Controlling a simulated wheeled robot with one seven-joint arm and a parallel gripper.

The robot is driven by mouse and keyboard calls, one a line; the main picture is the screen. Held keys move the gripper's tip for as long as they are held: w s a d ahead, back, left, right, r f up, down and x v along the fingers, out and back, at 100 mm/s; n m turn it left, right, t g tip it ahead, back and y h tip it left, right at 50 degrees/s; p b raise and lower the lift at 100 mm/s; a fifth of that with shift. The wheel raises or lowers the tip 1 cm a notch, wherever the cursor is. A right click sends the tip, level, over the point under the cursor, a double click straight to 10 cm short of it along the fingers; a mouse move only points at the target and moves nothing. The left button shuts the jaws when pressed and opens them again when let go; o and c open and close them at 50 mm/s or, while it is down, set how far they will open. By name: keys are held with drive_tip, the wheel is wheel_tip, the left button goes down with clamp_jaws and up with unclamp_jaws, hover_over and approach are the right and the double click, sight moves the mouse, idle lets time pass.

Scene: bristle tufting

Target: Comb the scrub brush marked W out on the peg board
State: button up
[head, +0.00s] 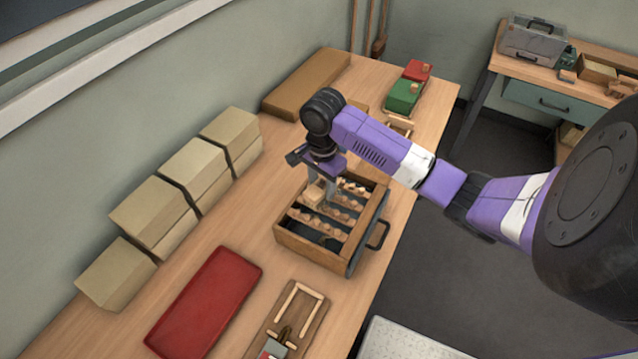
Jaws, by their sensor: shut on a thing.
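My gripper (323,190) points down into the left part of an open wooden box (310,247) and is shut on a small pale wooden block (313,196), which looks like a brush. Its bristles and any letter W on it cannot be made out. The box has slats across it, with rows of several small wooden pieces (338,215) between them. My gripper and wrist hide part of the box's far side. No peg board can be told for sure in this view.
A red tray (205,303) and a board with a pale wooden frame (318,312) lie at the near end of the bench. Cardboard boxes (150,212) line the wall. A handle (379,235) sticks out from the wooden box. Green (403,96) and red (418,70) boxes stand at the far end.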

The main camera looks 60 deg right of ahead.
drive_tip(key=s, duration=0.6)
drive_tip(key=shift+s+a+f, duration=0.15)
drive_tip(key=shift+s+a, duration=0.05)
drive_tip(key=shift+s, duration=0.05)
drive_tip(key=shift+c, duration=0.7)
drive_tip(key=shift+w+d+r, duration=0.15)
drive_tip(key=shift+w, duration=1.85)
drive_tip(key=shift+w+d+r, duration=0.1)
drive_tip(key=shift+w, duration=1.85)
drive_tip(key=shift+r, duration=3)
drive_tip(key=o, duration=0.6)
drive_tip(key=c, duration=0.5)
drive_tip(key=shift+o, duration=0.2)
drive_tip(key=shift+a, duration=0.1)
